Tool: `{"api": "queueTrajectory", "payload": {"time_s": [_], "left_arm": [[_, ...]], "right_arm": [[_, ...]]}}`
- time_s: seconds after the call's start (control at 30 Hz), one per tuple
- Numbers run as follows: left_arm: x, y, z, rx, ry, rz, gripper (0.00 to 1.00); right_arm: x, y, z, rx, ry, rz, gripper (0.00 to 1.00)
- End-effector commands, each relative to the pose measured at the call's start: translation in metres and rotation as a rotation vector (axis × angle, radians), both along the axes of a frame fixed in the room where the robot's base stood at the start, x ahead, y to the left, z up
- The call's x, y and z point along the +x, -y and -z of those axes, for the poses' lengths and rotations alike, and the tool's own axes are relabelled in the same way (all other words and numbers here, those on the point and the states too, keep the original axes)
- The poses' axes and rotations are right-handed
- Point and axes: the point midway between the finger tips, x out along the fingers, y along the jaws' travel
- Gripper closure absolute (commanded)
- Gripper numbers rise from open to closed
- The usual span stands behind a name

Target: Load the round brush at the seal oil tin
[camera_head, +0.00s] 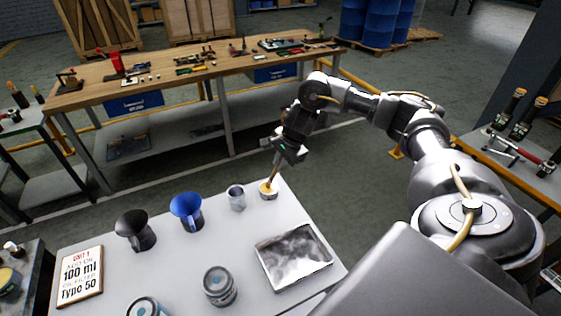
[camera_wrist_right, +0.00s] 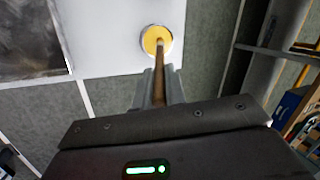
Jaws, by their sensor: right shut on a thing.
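The seal oil tin (camera_head: 268,192) is a small round open tin with yellow contents, near the far right corner of the white table. It also shows in the right wrist view (camera_wrist_right: 155,40). My right gripper (camera_head: 283,153) is above the tin, shut on the brown handle of the round brush (camera_head: 274,175). In the right wrist view the brush handle (camera_wrist_right: 162,75) runs from between the fingers (camera_wrist_right: 158,88) down to the yellow contents. The brush's lower end is at the tin's opening; how deep it sits I cannot tell. My left gripper is not in view.
On the white table (camera_head: 190,270) stand a grey metal cup (camera_head: 236,197), a blue jug (camera_head: 187,211), a dark jug (camera_head: 135,230), a metal tray (camera_head: 293,257), a can (camera_head: 220,286) and a sign (camera_head: 80,275). A wooden workbench (camera_head: 190,70) with tools stands behind.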

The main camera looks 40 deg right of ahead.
Motion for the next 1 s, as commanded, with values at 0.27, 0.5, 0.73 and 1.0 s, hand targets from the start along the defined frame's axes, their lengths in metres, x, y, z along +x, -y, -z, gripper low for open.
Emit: {"api": "queueTrajectory", "payload": {"time_s": [0.27, 0.5, 0.73, 1.0], "left_arm": [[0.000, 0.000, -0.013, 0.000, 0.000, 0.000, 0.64], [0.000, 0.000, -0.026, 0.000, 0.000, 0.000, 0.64], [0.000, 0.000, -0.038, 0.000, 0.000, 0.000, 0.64], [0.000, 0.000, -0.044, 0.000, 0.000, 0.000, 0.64]], "right_arm": [[0.000, 0.000, -0.019, 0.000, 0.000, -0.001, 1.00], [0.000, 0.000, -0.040, -0.001, 0.000, 0.000, 1.00], [0.000, 0.000, -0.059, 0.000, 0.000, 0.000, 1.00], [0.000, 0.000, -0.070, 0.000, 0.000, 0.000, 1.00]]}}
